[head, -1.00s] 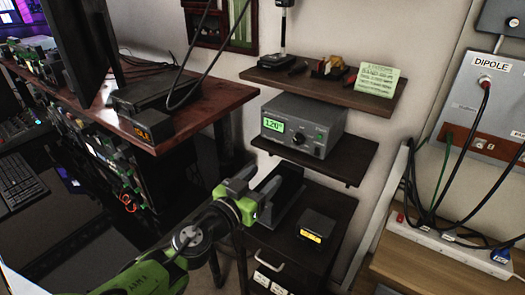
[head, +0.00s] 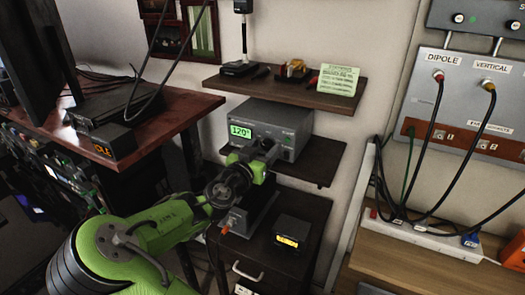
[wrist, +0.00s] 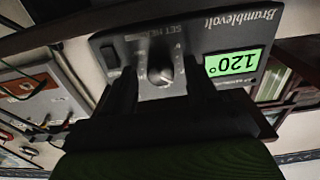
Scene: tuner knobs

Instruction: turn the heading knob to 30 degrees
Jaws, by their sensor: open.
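The grey Bramblevolt unit (head: 275,112) sits on the middle wall shelf. Its green display (head: 241,131) reads 120°; the display (wrist: 233,62) also shows, upside down, in the wrist view. The round heading knob (wrist: 160,73) is on its front panel under "SET" lettering, beside the display. In the head view my gripper hides the knob. My gripper (head: 263,150) is open in front of the panel. In the wrist view its two dark fingers (wrist: 160,66) stand on either side of the knob, with gaps visible; I cannot tell how deep they reach.
A shelf (head: 285,95) above holds small items and a green note (head: 338,79). Below, a dark cabinet (head: 312,213) carries a small box with an amber display (head: 291,233). A wooden desk (head: 183,108) stands left; a cabled antenna panel (head: 462,105) is right.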

